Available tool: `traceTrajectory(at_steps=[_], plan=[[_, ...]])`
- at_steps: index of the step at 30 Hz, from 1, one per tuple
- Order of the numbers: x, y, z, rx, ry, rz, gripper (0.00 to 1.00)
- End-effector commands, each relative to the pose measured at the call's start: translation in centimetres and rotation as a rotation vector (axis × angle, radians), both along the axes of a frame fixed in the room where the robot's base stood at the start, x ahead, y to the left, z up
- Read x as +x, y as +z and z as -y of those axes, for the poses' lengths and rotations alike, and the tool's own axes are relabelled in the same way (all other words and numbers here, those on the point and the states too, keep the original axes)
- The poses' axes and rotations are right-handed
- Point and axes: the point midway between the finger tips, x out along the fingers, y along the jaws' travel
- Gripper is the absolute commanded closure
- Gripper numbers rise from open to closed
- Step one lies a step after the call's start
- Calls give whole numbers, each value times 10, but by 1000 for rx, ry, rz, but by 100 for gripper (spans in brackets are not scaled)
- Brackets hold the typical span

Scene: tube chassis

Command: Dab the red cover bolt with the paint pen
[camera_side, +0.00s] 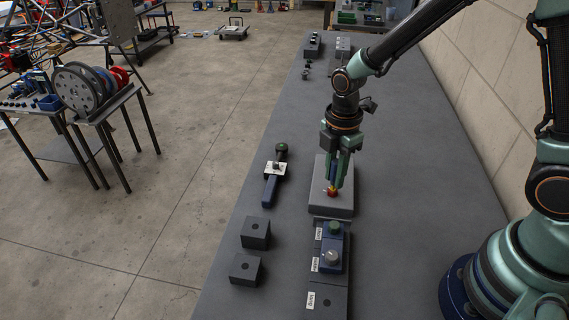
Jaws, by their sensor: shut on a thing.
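My gripper (343,172) points down over a pale grey block (341,207) on the bench. Its green fingers are shut on a slim blue thing (337,172), which looks like the paint pen; the fingers hide much of it. The red cover bolt (332,191) shows on the block's top, directly below the fingertips, with a bit of yellow beside it. The pen's lower end is at or just above the bolt; I cannot tell whether they touch.
In front of the block is a labelled blue holder (331,262) with a green knob and a grey knob. Two dark blocks (256,232) and a blue-handled tool (271,188) lie to the left. A wall runs along the right; the bench behind the block is mostly clear.

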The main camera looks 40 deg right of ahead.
Motion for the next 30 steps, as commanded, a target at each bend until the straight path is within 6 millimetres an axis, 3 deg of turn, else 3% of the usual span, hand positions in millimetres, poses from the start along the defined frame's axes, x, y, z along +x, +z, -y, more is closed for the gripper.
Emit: traceTrajectory(at_steps=[11,30], plan=[[0,4,0,0,0,1,100],[1,50,0,0,0,3,100]])
